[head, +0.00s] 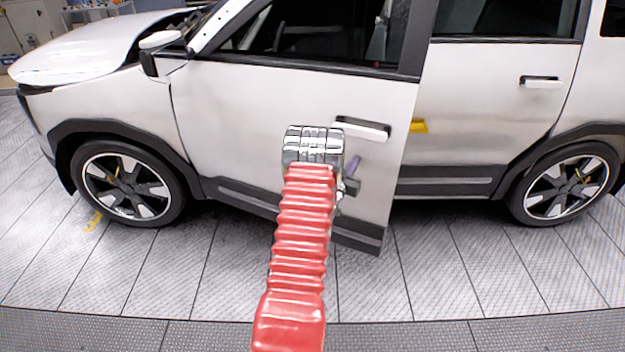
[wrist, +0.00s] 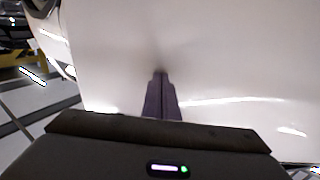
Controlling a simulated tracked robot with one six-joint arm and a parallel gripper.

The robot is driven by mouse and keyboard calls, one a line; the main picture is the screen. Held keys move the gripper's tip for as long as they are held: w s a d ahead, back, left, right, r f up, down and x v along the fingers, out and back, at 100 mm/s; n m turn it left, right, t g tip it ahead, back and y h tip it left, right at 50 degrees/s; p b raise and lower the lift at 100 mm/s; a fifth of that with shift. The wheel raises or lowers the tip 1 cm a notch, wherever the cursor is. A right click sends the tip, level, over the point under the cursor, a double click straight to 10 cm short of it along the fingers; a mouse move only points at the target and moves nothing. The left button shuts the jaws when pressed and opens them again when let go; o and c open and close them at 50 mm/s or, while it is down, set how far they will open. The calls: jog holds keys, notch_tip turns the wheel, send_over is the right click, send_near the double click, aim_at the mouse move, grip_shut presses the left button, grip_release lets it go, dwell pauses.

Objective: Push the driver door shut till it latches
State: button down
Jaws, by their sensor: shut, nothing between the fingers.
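The driver door (head: 250,100) of the white car stands ajar in the head view, its rear edge swung out from the body. Its handle (head: 361,129) is near that rear edge. My gripper (head: 352,168) is in front of the door's outer panel, a little below the handle, partly hidden by my red arm. In the wrist view the door panel (wrist: 230,60) fills most of the picture. My gripper's purple fingers (wrist: 161,78) are together and empty, pointing at the panel. Their tips are at or very close to it; I cannot tell if they touch.
The rear door (head: 490,100) is closed behind the driver door. A yellow part (head: 418,127) shows just past the driver door's rear edge. The front wheel (head: 128,183) and rear wheel (head: 568,180) stand on the grey tiled floor (head: 460,270), which is clear in front of the car.

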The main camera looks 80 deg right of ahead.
aim_at(360, 154)
jog(key=shift+s+d, duration=0.15)
jog(key=shift+d, duration=0.3)
jog(key=shift+d, duration=0.15)
jog(key=shift+n+t, duration=0.4)
jog(key=shift+t, duration=0.2)
jog(key=shift+s+d, duration=0.3)
jog(key=shift+d, duration=0.8)
jog(key=shift+s+d, duration=0.25)
jog(key=shift+d, duration=0.8)
jog(key=shift+d, duration=0.15)
jog(key=shift+n+t, duration=0.3)
jog(key=shift+t, duration=0.1)
jog(key=shift+s+d, duration=0.2)
jog(key=shift+d, duration=0.9)
jog(key=shift+s+d, duration=0.2)
jog(key=shift+d, duration=0.85)
jog(key=shift+d, duration=0.15)
jog(key=shift+s+d, duration=0.1)
jog(key=shift+d, duration=0.15)
jog(key=shift+s+d+n+t+h, duration=0.15)
jog(key=shift+d+t, duration=0.1)
jog(key=shift+d, duration=0.7)
jog(key=shift+s+d+n+t+h, duration=0.15)
jog(key=shift+d+t, duration=0.1)
jog(key=shift+d, duration=0.7)
jog(key=shift+w+d, duration=0.1)
jog(key=shift+d, duration=0.05)
